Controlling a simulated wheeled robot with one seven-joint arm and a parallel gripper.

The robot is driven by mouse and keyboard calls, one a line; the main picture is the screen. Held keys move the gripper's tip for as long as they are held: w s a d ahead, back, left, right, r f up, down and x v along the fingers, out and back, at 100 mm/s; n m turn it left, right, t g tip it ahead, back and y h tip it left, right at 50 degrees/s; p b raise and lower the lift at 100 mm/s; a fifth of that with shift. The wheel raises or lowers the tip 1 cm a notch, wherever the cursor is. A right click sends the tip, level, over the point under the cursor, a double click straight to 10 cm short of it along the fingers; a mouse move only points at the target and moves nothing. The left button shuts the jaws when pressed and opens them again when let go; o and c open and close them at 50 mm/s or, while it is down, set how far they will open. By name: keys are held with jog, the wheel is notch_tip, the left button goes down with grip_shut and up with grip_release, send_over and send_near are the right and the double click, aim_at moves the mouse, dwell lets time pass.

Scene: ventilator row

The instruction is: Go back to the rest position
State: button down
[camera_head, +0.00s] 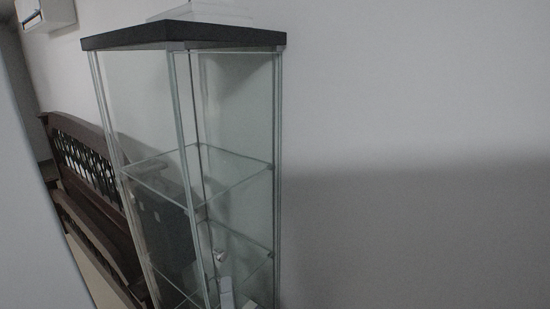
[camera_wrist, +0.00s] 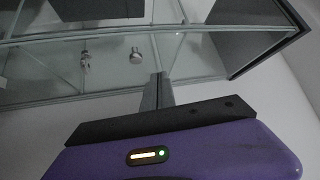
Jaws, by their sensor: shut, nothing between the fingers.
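My gripper (camera_wrist: 157,85) shows in the wrist view, with its two grey fingers together and nothing between them. Its purple body and dark bar fill the bottom of that view. The fingers point towards a glass cabinet, and I cannot tell how far apart they are from it. My gripper is not in the head view.
A tall glass cabinet (camera_head: 186,44) with a black top stands against a pale wall (camera_head: 420,100). It also shows in the wrist view (camera_wrist: 195,25). A dark wooden bench (camera_head: 85,190) is behind it at left. The right side shows only bare wall.

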jog(key=s+d+f+n+g+h+b, duration=0.1)
jog(key=s+d+f+n, duration=0.2)
jog(key=s+d, duration=0.7)
jog(key=s+d+f+n+g+h+b, duration=0.1)
jog(key=s+d+f+n, duration=0.3)
jog(key=s+d, duration=0.5)
jog(key=s+d+f+n+g+h+b, duration=0.2)
jog(key=s+d+n, duration=0.4)
jog(key=s, duration=1.5)
jog(key=d+f+g, duration=0.1)
jog(key=d, duration=0.3)
jog(key=shift+s+d+f+b, duration=0.15)
jog(key=shift+s+d+b, duration=0.15)
jog(key=shift+s+b, duration=0.1)
